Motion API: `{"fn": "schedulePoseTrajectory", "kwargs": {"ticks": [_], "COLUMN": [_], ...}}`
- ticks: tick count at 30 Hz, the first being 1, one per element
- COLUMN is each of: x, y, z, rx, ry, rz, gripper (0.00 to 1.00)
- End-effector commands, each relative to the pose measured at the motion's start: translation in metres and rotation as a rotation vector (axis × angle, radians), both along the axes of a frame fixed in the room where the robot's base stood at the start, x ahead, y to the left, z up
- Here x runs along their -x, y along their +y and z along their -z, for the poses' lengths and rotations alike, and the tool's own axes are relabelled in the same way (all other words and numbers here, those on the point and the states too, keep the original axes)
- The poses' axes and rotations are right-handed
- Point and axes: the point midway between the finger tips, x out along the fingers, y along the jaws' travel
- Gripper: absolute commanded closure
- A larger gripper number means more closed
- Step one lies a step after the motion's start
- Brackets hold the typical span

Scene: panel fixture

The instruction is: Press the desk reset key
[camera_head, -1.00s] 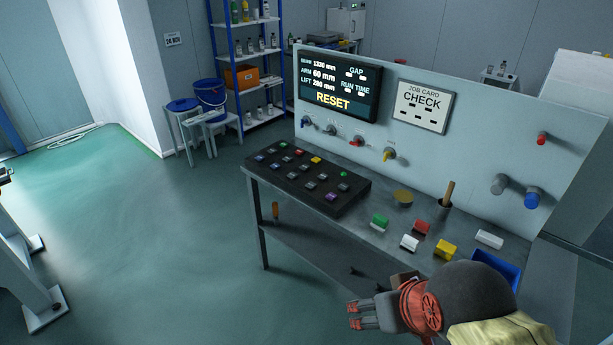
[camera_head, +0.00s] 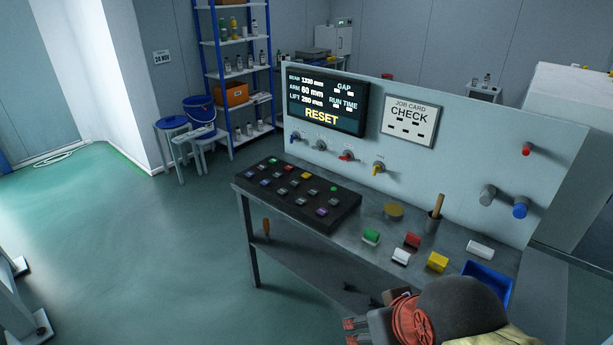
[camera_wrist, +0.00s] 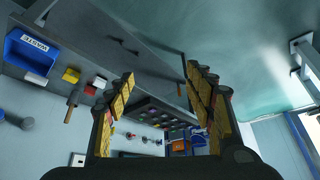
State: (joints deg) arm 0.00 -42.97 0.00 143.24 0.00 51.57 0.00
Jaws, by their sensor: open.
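A black key panel (camera_head: 331,221) with several coloured keys lies on the left part of the grey desk (camera_head: 378,228). Its keys include red, yellow, green, purple and grey ones; I cannot read which is the reset key. A screen (camera_head: 326,100) above the desk shows "RESET" in yellow. My gripper (camera_head: 350,331) is at the bottom of the head view, in front of the desk and well apart from the key panel. In the wrist view my gripper (camera_wrist: 160,108) is open and empty, with the key panel (camera_wrist: 150,105) seen beyond between its fingers.
Knobs (camera_head: 379,167) line the upright panel. A lower shelf is under the desk.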

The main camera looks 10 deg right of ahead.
Motion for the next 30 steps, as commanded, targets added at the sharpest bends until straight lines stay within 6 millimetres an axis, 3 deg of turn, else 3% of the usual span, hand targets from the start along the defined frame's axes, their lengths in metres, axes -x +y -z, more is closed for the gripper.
{"fn": "schedulePoseTrajectory", "kwargs": {"ticks": [27, 30], "x": [0.0, 0.0], "y": [0.0, 0.0], "z": [0.0, 0.0], "rx": [0.0, 0.0], "ry": [0.0, 0.0], "rz": [0.0, 0.0], "gripper": [1.0, 1.0]}}
